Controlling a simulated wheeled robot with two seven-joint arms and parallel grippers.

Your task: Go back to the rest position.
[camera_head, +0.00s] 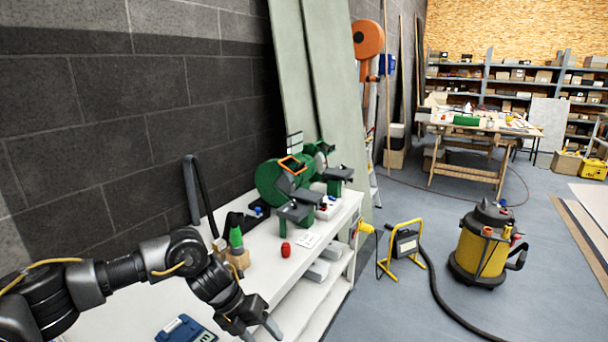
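My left arm comes in from the left, over the white bench (150,303). My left gripper (259,331) is low in the view, by the front edge of the bench top. Its two fingers look spread apart with nothing between them, though the picture's bottom edge cuts close to them. My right arm and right gripper are not in view.
On the bench stand a green bench grinder (280,182), a red cylinder (285,249), a green-topped bottle (236,240) and a blue device (187,329). A yellow vacuum (478,252) and a work lamp (404,246) stand on the floor. A dark block wall (90,130) rises behind the bench.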

